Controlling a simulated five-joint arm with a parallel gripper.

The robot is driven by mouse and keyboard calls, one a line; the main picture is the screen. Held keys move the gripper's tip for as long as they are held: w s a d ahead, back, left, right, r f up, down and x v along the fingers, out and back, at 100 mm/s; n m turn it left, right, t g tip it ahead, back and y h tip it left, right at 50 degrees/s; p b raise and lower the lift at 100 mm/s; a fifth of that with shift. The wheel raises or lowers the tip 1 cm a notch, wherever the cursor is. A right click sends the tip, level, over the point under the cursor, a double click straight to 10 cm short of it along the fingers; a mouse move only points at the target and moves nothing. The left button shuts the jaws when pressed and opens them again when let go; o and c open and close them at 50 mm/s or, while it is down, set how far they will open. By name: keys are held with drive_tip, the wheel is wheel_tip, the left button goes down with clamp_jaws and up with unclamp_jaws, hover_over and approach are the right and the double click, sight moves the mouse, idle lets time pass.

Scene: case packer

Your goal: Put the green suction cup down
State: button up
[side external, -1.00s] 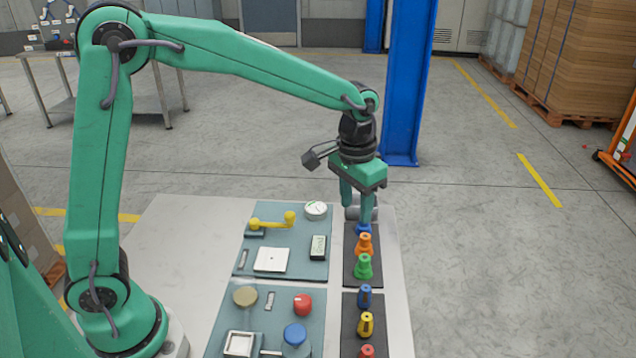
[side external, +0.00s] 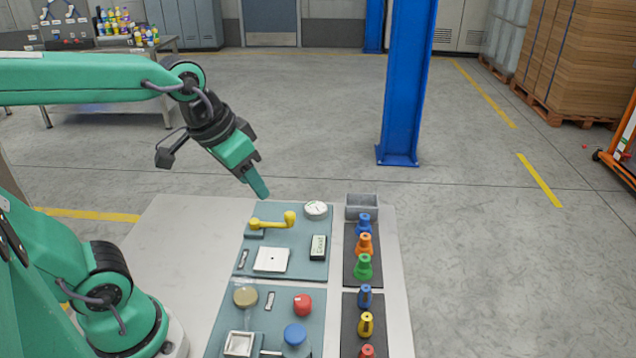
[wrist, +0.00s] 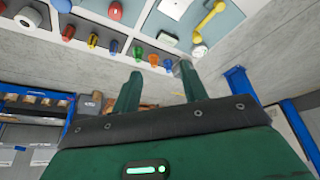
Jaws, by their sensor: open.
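The green suction cup (side external: 363,267) stands upright on the dark strip at the right of the table, in front of an orange one (side external: 364,244) and a blue one (side external: 363,223). It also shows in the wrist view (wrist: 138,52), in the row of coloured pieces. My gripper (side external: 259,187) is in the air, left of and well above the suction cups, tilted down to the right. Its two fingers are apart and empty in the wrist view (wrist: 157,82).
A grey bin (side external: 361,201) stands behind the suction cups. Blue and yellow nozzle-like pieces (side external: 366,324) stand on a nearer dark strip. Panels left of them carry a yellow handle (side external: 272,221), a gauge (side external: 316,210) and a red button (side external: 302,304). A blue post (side external: 405,90) rises behind the table.

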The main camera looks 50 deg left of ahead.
drive_tip(key=shift+t, duration=0.5)
drive_tip(key=shift+s+a+f, duration=0.15)
drive_tip(key=shift+s+a, duration=0.05)
drive_tip(key=shift+s, duration=0.5)
drive_tip(key=shift+s+a+f, duration=0.15)
drive_tip(key=shift+s+a, duration=0.05)
drive_tip(key=shift+s, duration=0.45)
drive_tip(key=shift+s+a+f, duration=0.15)
drive_tip(key=shift+s+a, duration=0.05)
drive_tip(key=shift+s, duration=0.5)
